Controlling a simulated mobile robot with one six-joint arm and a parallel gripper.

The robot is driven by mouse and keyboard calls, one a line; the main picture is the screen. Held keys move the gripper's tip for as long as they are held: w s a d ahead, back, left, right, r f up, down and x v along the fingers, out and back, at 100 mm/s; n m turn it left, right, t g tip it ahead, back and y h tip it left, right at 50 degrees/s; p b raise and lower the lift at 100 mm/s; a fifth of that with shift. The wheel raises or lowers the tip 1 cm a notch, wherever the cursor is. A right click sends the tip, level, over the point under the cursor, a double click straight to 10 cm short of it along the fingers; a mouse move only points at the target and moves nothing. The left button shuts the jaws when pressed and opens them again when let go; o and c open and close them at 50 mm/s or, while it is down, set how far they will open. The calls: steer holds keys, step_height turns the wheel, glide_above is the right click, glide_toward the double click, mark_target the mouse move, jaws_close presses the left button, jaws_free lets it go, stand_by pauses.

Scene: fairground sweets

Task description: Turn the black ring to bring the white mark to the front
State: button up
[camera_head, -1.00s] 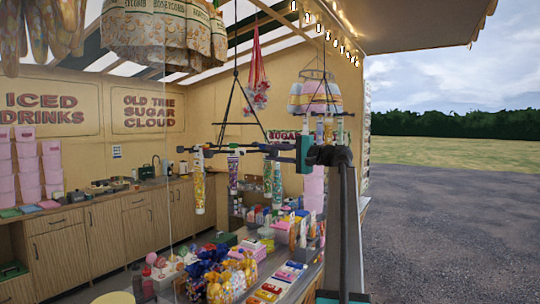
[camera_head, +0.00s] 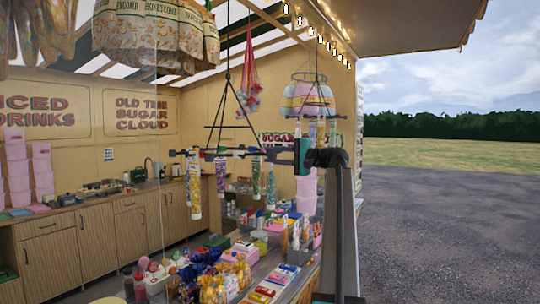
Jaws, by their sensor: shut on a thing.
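The black ring (camera_head: 231,152) hangs from dark cords under the stall roof and shows nearly edge-on, like a dark bar. Printed tubes hang from it, one at its left end (camera_head: 194,188) and others towards the right (camera_head: 270,187). My gripper (camera_head: 284,148), with a green block behind its jaws, is at the right end of the ring and shut on it. The arm and jaws partly hide that end. I cannot make out the white mark for certain.
A second hanger (camera_head: 311,97) with pale bags hangs behind, to the right. Below is a counter crowded with sweets and boxes (camera_head: 270,245). A red net (camera_head: 249,85) hangs above the ring. Open gravel (camera_head: 450,220) lies to the right.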

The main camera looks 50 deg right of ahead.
steer(key=d+p, duration=0.2)
steer(key=p, duration=0.1)
steer(key=d+p, duration=0.1)
steer(key=p, duration=0.1)
steer(key=shift+w+d, duration=0.2)
steer(key=shift+w, duration=0.05)
stand_by(0.4)
steer(key=o, duration=0.8)
steer(key=shift+s, duration=0.1)
steer(key=shift+c, duration=0.2)
steer(key=v, duration=1)
steer(key=shift+b, duration=0.35)
